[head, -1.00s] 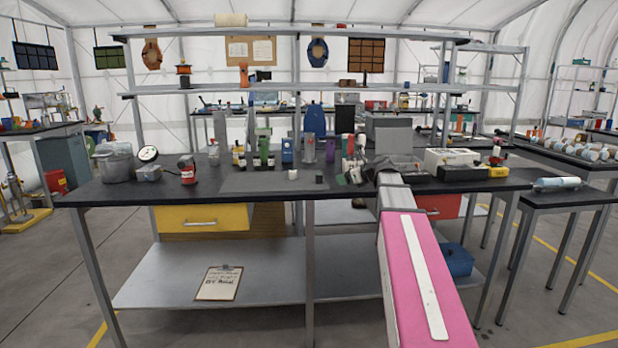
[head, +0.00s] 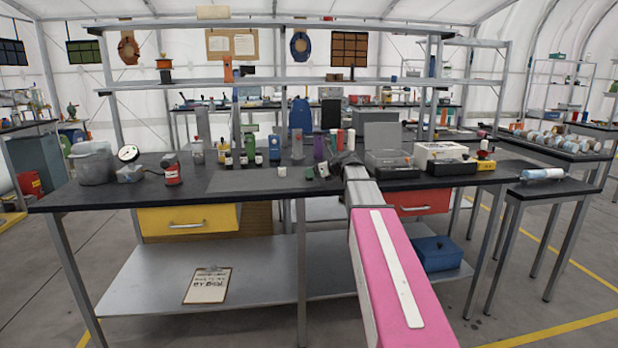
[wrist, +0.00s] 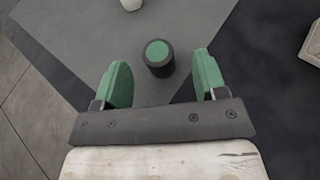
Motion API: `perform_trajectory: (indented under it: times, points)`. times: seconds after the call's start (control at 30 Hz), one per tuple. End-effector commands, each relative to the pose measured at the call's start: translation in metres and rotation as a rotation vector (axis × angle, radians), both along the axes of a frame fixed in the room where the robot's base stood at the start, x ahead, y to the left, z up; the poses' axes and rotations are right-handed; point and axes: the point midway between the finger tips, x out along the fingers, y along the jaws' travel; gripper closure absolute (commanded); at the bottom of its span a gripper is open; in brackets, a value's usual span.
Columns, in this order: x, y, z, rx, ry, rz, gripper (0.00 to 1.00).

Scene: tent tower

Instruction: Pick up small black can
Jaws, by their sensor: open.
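The small black can (wrist: 158,66) stands upright in the wrist view, dark with a green top, between and just beyond the fingertips. In the head view the can (head: 309,174) is a tiny dark shape on the workbench (head: 110,193), just left of my gripper. My gripper (wrist: 160,78) is open and empty, with a green pad on each side of the can's line. No contact with the can shows. In the head view my gripper (head: 323,169) is small and partly hidden by my arm.
A small white object (head: 281,171) stands left of the can. Several bottles and cylinders line the bench behind, including a green one (head: 250,147). A grey box (head: 392,163) sits to the right. The grey mat (head: 240,181) left of the can is mostly clear.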

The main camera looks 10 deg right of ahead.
Motion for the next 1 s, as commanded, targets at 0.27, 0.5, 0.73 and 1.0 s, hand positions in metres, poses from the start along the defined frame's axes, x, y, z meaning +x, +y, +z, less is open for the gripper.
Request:
perform_trajectory:
  times: [0.27,0.5,0.73,1.0]
  points:
    - [0.025,0.022,-0.015,-0.001,0.001,0.0,0.35]
    - [0.025,0.024,-0.015,0.0,0.0,0.0,0.38]
    - [0.025,0.024,-0.015,0.0,0.0,0.0,0.88]
    - [0.025,0.024,-0.014,0.0,0.0,0.0,0.88]
